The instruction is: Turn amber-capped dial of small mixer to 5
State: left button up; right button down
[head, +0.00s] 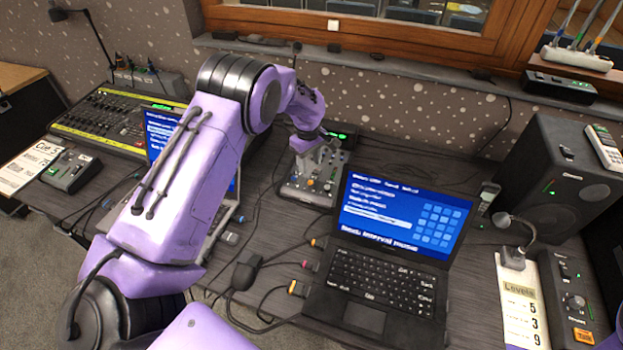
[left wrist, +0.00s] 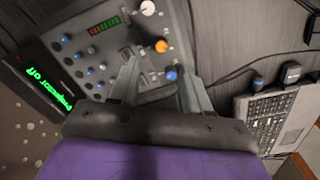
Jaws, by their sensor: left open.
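The small mixer (head: 308,192) sits on the desk behind the laptop, partly hidden by my left arm and gripper. In the left wrist view the small mixer (left wrist: 88,42) shows a white knob, the amber-capped dial (left wrist: 161,46) and a blue knob (left wrist: 171,75) in a row, with smaller knobs beside them. My left gripper (left wrist: 156,66) is open, its fingers on either side of the space just in front of the amber-capped dial. I cannot tell whether they touch it. In the head view my left gripper (head: 322,150) is above the mixer. The dial's setting is not readable.
An open laptop (head: 385,240) stands right of the mixer, with a black speaker (head: 555,170) farther right. A larger fader desk (head: 105,120) is at the left. A box with green "Projector off" text (left wrist: 50,90) borders the mixer. Cables cross the desk.

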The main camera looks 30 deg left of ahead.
aim_at(310, 182)
pick_arm(q)
notch_tip(310, 182, down, 7)
jog(key=shift+r+p, duration=0.1)
jog(key=shift+p, duration=0.6)
jog(key=shift+w+f, duration=0.1)
jog(key=shift+f, duration=0.45)
grip_shut()
